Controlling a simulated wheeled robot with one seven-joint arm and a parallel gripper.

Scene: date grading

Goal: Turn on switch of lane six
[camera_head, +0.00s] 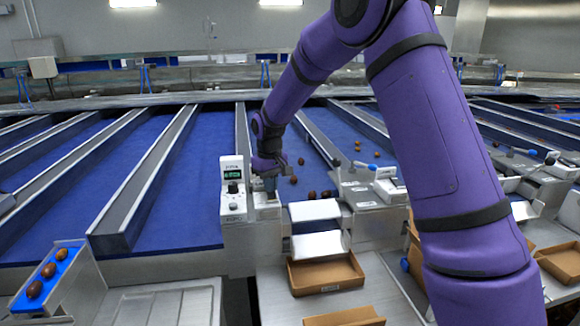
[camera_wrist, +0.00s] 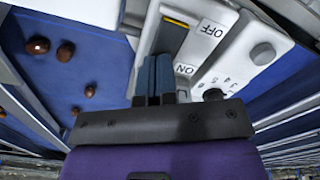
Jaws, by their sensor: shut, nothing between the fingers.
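A white switch panel (camera_wrist: 222,20) with the labels OFF and ON fills the upper middle of the wrist view. Its dark rocker switch (camera_wrist: 172,38) has a yellow strip at the OFF end. My gripper (camera_wrist: 153,62) is shut and empty, its blue fingertips over the ON end of the rocker. They hide that end, and I cannot tell whether they touch it. In the head view my gripper (camera_head: 270,192) points down at the switch panel, just right of a white control box (camera_head: 233,205) with a green display. I cannot read a lane number.
Several dates (camera_wrist: 65,52) lie on the blue lane at left. A cardboard box (camera_head: 325,273) stands in front. Metal dividers (camera_head: 150,180) separate the lanes.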

